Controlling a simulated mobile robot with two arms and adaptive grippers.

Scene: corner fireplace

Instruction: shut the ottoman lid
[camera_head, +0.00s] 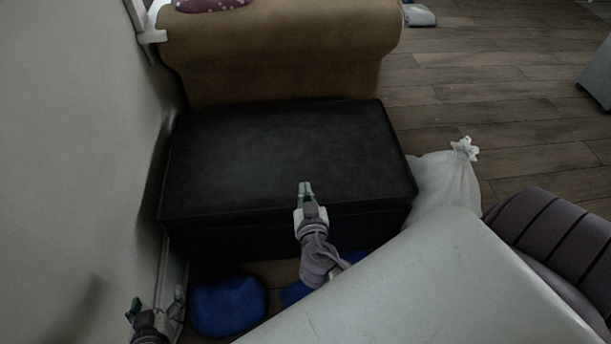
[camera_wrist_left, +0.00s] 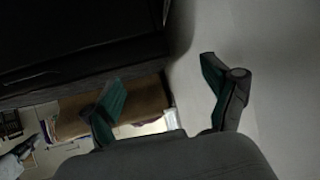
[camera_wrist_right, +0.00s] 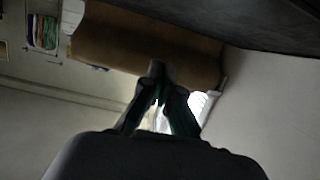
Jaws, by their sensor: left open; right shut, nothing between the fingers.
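The ottoman (camera_head: 290,236) is a black leather-like box against the wall at the left. Its lid (camera_head: 260,150) lies down flat over the box in the head view; I cannot tell whether a thin gap is left at the front edge. My right gripper (camera_head: 305,188) is shut and empty, and it overlaps the lid's front edge in the head view; contact cannot be told. It also shows in the right wrist view (camera_wrist_right: 162,82). My left gripper (camera_head: 157,300) is open and empty, low beside the wall, in front of the ottoman's left end. The left wrist view shows the ottoman's dark side (camera_wrist_left: 90,62).
A tan armchair (camera_head: 280,55) stands behind the ottoman. A white sack (camera_head: 445,185) stands at its right end. Blue cushion-like things (camera_head: 228,305) lie on the floor in front. The wall (camera_head: 70,150) is close on the left. Wooden floor (camera_head: 500,90) is open at the right.

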